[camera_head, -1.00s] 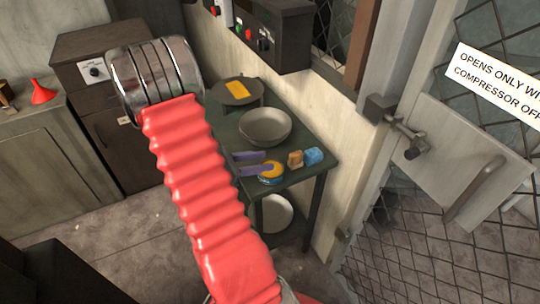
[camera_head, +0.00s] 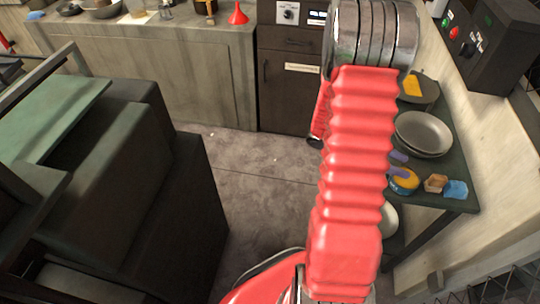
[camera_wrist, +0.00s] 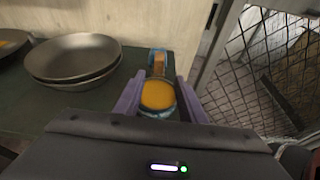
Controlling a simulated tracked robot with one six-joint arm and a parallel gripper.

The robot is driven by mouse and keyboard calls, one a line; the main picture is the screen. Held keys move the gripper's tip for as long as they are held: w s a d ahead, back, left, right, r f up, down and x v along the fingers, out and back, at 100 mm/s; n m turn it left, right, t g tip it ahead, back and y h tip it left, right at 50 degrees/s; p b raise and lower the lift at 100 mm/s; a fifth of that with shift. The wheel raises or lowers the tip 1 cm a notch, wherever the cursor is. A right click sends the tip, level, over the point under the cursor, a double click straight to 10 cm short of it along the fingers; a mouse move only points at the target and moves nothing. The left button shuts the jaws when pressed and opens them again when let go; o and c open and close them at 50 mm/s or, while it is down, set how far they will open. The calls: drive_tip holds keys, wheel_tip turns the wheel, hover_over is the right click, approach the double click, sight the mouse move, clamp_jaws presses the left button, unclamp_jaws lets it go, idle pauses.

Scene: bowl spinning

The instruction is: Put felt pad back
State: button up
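I cannot tell for sure which thing is the felt pad. A yellow flat piece (camera_head: 412,86) lies on a dark round plate (camera_head: 428,94) at the back of the green table. A round tin (camera_head: 404,183) with a yellow top and blue side stands near the table's front; it also shows in the wrist view (camera_wrist: 158,94). My gripper (camera_wrist: 160,88) has two purple fingers, spread apart, one on each side of the tin in the wrist view. I cannot tell whether they touch it. My red arm hides part of the table in the head view.
Grey stacked bowls (camera_head: 424,132) stand beside the tin. A tan block (camera_head: 436,183) and a blue block (camera_head: 456,189) sit right of it. A control box (camera_head: 490,40) hangs on the wall above. Dark equipment (camera_head: 120,190) stands left; the floor (camera_head: 255,180) between is clear.

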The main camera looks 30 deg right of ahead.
drive_tip(key=w+a+r+m+t+y, duration=0.3)
drive_tip(key=a+r+t, duration=0.2)
drive_tip(key=a, duration=0.9)
drive_tip(key=w+a+r+m+t+y, duration=0.2)
drive_tip(key=a+r, duration=0.5)
drive_tip(key=a, duration=0.7)
drive_tip(key=w+a+r+m+t+y, duration=0.3)
drive_tip(key=a+r+t, duration=0.4)
drive_tip(key=a, duration=0.8)
drive_tip(key=m+t+y, duration=0.1)
drive_tip(key=y, duration=0.1)
drive_tip(key=shift+w+y, duration=0.35)
drive_tip(key=shift+y, duration=0.05)
